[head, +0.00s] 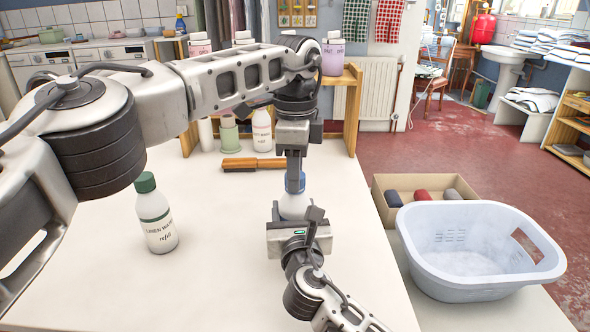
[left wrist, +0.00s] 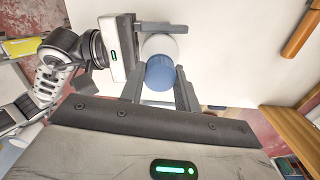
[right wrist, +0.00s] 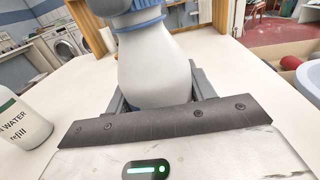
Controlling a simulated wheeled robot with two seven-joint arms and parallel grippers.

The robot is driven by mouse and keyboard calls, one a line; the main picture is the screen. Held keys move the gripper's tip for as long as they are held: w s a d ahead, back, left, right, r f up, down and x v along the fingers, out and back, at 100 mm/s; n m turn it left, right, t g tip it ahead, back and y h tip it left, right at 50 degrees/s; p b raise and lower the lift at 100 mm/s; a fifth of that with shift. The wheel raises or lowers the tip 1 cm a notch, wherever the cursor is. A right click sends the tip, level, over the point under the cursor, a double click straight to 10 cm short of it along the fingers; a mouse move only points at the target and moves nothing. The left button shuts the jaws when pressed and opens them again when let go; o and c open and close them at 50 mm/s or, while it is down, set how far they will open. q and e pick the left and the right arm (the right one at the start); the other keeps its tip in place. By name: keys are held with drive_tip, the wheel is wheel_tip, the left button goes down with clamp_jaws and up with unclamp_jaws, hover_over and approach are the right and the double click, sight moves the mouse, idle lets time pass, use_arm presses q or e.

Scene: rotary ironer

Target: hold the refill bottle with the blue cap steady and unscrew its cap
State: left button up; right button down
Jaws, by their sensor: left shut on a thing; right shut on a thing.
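The white refill bottle (head: 293,206) with the blue cap (head: 294,182) stands upright on the pale table, partly hidden by my grippers. My right gripper (head: 300,222) is shut on the body of the bottle; the right wrist view shows the white body (right wrist: 155,65) between its fingers. My left gripper (head: 295,172) comes down from above and is shut on the blue cap. In the left wrist view the cap (left wrist: 160,73) sits between the two fingers, with the white bottle (left wrist: 160,46) beyond it. I cannot tell whether the cap is loose.
A green-capped linen water refill bottle (head: 157,225) stands on the left of the table. A brown brush (head: 253,163) and a white bottle (head: 262,130) are behind. A pale blue laundry basket (head: 480,285) and a cardboard box (head: 380,205) with rolls are at right.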

use_arm(q)
drive_tip(key=shift+n, duration=0.6)
drive_tip(key=shift+r, duration=0.25)
drive_tip(key=shift+r, duration=0.9)
drive_tip(key=shift+r, duration=2)
use_arm(e)
drive_tip(key=shift+c, duration=2.3)
unclamp_jaws()
drive_tip(key=shift+s, duration=0.1)
